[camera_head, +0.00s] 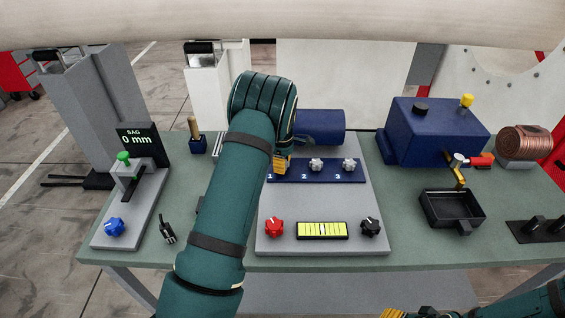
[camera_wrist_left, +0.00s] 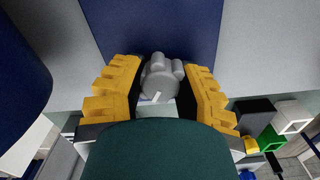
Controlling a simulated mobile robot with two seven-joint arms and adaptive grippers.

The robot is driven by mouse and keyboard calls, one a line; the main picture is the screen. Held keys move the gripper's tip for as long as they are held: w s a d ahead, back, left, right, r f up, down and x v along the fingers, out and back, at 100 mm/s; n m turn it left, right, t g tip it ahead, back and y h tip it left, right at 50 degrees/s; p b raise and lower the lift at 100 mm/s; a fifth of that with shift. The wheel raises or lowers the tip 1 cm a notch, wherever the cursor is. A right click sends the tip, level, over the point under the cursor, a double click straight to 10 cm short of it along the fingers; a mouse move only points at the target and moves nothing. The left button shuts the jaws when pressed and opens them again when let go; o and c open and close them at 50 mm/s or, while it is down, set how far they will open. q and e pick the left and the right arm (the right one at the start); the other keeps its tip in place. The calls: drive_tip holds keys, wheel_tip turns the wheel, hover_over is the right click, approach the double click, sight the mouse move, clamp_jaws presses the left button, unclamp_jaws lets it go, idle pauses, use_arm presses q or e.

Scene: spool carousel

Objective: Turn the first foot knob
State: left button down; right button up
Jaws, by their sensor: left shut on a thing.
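My left gripper (camera_head: 282,164) reaches down over the left end of the blue strip (camera_head: 325,177) marked 1, 2, 3. In the left wrist view its yellow fingers (camera_wrist_left: 160,88) are on both sides of a grey lobed knob (camera_wrist_left: 161,76) with a white mark, and are shut on it. That knob, the first foot knob, is hidden behind the gripper in the head view. Two similar grey knobs, the second (camera_head: 316,165) and third (camera_head: 349,165), stand uncovered to its right.
On the grey plate in front are a red knob (camera_head: 274,227), a yellow-green level vial (camera_head: 322,230) and a black knob (camera_head: 371,227). A blue cylinder (camera_head: 320,126) lies behind the strip. The SAG display (camera_head: 139,137) reads 0 mm. A black tray (camera_head: 476,204) stands right.

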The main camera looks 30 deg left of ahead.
use_arm(q)
drive_tip(key=shift+a+n, duration=0.1)
drive_tip(key=shift+n, duration=0.3)
drive_tip(key=c, duration=0.6)
unclamp_jaws()
drive_tip(key=shift+s, duration=0.1)
drive_tip(key=shift+r, duration=0.2)
wheel_tip(320, 180, up, 12)
drive_tip(key=shift+f, duration=0.2)
